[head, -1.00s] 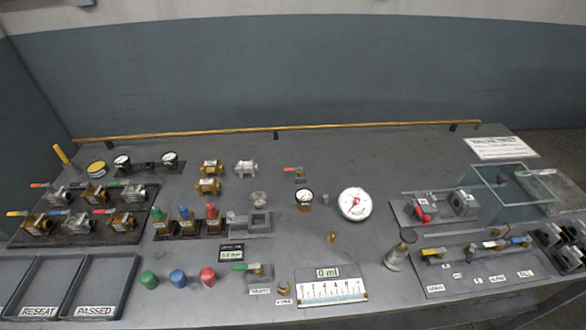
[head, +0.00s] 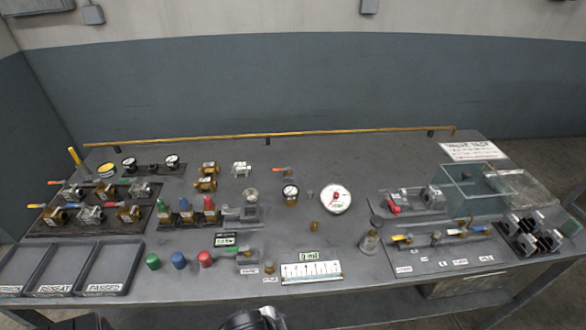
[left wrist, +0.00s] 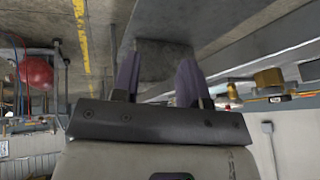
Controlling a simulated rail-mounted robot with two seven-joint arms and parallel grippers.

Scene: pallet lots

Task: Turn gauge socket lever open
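I cannot tell for certain which fixture is the gauge socket, since the labels are too small to read. A small valve block with a green lever (head: 231,250) stands at the front middle of the bench, the lever pointing left. A small fitting with an orange-red lever (head: 279,169) stands farther back. Near it are a brass-based gauge (head: 290,193) and a large white dial gauge (head: 335,199). My left gripper (left wrist: 157,75) shows in the left wrist view with its two fingers apart and nothing visibly held. My right gripper is not in view.
Valves with coloured levers sit on a dark board (head: 50,228) at left, above grey trays (head: 103,290). A lever manifold (head: 440,252) and a clear tank (head: 470,205) stand at right. A ruled white scale (head: 311,273) lies at the front. A brass rail (head: 300,134) runs along the back.

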